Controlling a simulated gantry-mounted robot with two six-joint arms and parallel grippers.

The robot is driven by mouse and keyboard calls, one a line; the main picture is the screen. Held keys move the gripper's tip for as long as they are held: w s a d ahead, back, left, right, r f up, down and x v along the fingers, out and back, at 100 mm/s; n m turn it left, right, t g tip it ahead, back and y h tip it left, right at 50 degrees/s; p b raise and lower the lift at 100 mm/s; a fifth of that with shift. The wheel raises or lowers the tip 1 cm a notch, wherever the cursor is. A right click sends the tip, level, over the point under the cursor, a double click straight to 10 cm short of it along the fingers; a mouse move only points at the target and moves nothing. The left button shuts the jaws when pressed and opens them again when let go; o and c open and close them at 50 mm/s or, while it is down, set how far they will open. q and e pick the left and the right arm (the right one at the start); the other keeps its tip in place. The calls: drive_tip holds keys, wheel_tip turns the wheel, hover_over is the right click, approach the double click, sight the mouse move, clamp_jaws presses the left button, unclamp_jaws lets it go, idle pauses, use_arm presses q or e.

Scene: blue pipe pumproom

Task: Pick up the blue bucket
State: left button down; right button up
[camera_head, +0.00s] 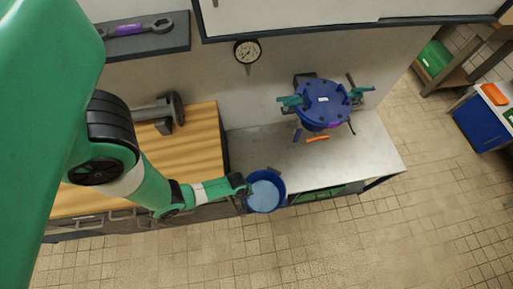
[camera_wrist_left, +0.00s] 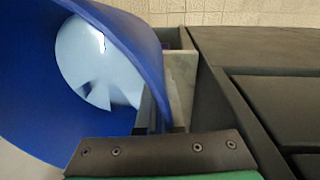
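The blue bucket (camera_head: 279,189) shows at the front edge of the metal table in the head view, with a pale blue surface inside it. It fills the left of the left wrist view (camera_wrist_left: 25,75). My left gripper (camera_head: 246,189) is at the bucket's left rim. In the left wrist view my gripper's fingers (camera_wrist_left: 163,118) lie on either side of the bucket wall and look closed on it. The bucket's underside and whatever is beneath it are hidden. My right gripper is not in view.
A metal table (camera_head: 372,150) bears a blue flanged pump part (camera_head: 323,100) and an orange tool (camera_head: 317,138). A wooden-topped workbench (camera_head: 195,150) with drawers stands left, with a grey vise-like tool (camera_head: 160,113). A pressure gauge (camera_head: 247,52) is on the wall. The tiled floor in front is clear.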

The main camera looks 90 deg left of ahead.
use_arm(q)
drive_tip(key=d+r+p, duration=0.1)
drive_tip(key=d+r, duration=0.1)
drive_tip(key=r, duration=0.1)
drive_tip(key=d+r+p, duration=0.1)
drive_tip(key=shift+w+d+r+p, duration=0.15)
drive_tip(key=shift+w+p, duration=0.2)
drive_tip(key=shift+w, duration=0.05)
drive_tip(key=w+d+r+p, duration=0.1)
drive_tip(key=d+r+p, duration=0.2)
drive_tip(key=d, duration=0.5)
drive_tip(key=shift+w, duration=0.2)
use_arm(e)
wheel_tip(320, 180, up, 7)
